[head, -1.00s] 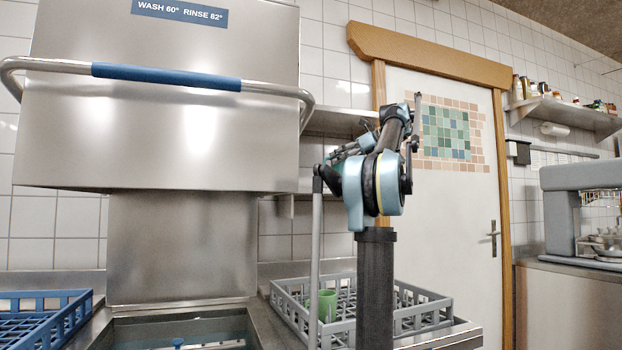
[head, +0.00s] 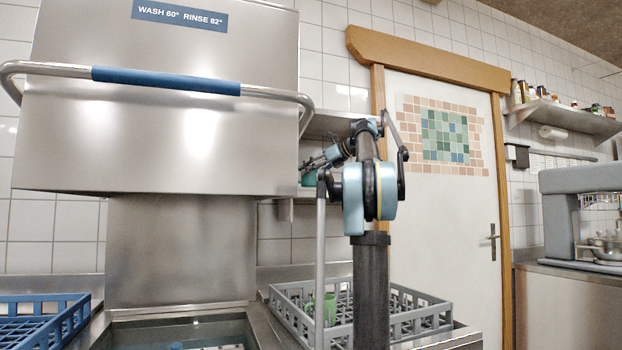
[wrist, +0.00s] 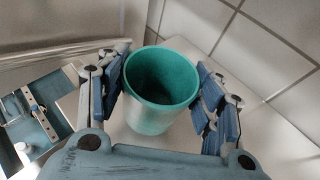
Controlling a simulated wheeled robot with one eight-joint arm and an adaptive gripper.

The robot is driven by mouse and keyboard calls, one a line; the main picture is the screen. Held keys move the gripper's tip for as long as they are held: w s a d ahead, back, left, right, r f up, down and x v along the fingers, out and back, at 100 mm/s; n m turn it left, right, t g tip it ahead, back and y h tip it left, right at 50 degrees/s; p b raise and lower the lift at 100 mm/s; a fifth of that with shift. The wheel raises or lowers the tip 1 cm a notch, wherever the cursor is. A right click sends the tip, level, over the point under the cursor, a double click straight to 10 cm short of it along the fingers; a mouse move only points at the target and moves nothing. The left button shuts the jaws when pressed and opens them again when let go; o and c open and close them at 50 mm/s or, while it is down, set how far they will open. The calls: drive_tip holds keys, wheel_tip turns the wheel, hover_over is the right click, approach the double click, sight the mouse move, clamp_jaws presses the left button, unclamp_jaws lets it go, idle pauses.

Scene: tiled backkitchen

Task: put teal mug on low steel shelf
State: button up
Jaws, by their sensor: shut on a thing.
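The teal mug (wrist: 160,90) is held upright between the finger pads of my gripper (wrist: 163,84), its open top facing the wrist camera. In the head view a small piece of the teal mug (head: 309,178) shows by my gripper (head: 314,167), near the right side of the steel machine. The low steel shelf (head: 284,210) shows only in part at the wall, under a higher shelf (head: 340,122). A pale flat surface lies below the mug in the wrist view; I cannot tell whether the mug touches it.
A grey dish rack (head: 285,312) with a green mug (head: 329,306) stands on the counter below my arm. The large steel dishwasher hood (head: 155,130) is close on the left. A blue rack (head: 40,320) is at far left. Tiled wall stands close behind the mug.

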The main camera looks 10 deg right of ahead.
drive_tip(key=shift+f, duration=0.9)
drive_tip(key=o, duration=1.3)
drive_tip(key=shift+f, duration=0.1)
drive_tip(key=shift+o, duration=0.2)
drive_tip(key=v, duration=1.2)
